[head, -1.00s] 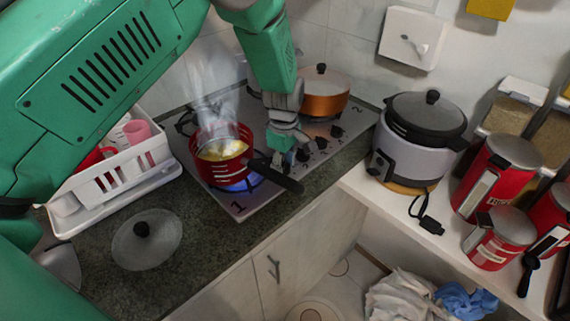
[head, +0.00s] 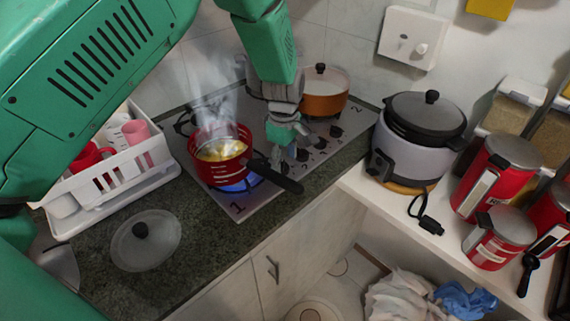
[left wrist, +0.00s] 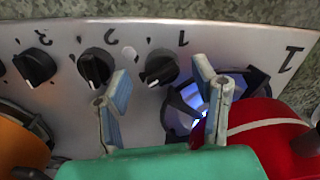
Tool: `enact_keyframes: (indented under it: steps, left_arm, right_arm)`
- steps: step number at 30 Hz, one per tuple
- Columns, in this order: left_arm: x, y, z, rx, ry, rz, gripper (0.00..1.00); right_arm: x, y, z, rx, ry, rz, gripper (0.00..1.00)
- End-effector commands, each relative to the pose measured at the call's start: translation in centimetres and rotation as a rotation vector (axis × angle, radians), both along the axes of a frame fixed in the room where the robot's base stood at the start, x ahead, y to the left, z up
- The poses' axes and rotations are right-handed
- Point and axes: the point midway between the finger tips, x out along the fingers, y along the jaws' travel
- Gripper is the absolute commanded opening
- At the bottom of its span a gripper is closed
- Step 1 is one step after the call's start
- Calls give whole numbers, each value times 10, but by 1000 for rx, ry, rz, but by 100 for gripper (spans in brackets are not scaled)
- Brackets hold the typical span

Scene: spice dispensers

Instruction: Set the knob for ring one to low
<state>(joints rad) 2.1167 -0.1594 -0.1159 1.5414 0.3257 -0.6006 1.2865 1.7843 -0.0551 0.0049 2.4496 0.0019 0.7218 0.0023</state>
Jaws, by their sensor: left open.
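The steel hob (head: 238,206) has a row of black knobs along its front edge. In the left wrist view, the knob marked 1 (left wrist: 160,70) is turned at an angle, while the knobs marked 2 (left wrist: 96,68) and 3 (left wrist: 35,68) stand nearly upright. My left gripper (head: 290,138) hangs over the knob row. In the left wrist view its open, empty fingers (left wrist: 164,88) appear on either side of knob one, with no clear contact. The red pot (head: 215,172) stands on ring one over a blue flame (left wrist: 204,103), steaming. My right gripper is out of view.
The red pot's black handle (head: 278,177) sticks out beside my left gripper. An orange pot (head: 323,103) stands at the back. A glass lid (head: 146,241) lies on the counter (head: 200,235), near a white dish rack (head: 112,184). A rice cooker (head: 413,150) stands right.

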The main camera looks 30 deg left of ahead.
Motion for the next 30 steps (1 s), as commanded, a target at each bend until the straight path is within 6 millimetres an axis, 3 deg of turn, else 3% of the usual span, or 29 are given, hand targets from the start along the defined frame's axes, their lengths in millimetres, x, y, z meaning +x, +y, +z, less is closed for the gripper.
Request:
enact_keyframes:
  steps: [6,12,18,26,30]
  left_arm:
    - [2,0,49,1,-4,-1,54]
    - [3,0,83,1,-1,0,54]
    - [3,0,96,1,1,0,54]
    - [2,0,97,0,2,0,53]
    - [2,1,107,6,4,124,53]
  right_arm:
    - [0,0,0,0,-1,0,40]
    - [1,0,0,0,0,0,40]
    - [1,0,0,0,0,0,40]
    - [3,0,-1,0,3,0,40]
    - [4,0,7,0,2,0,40]
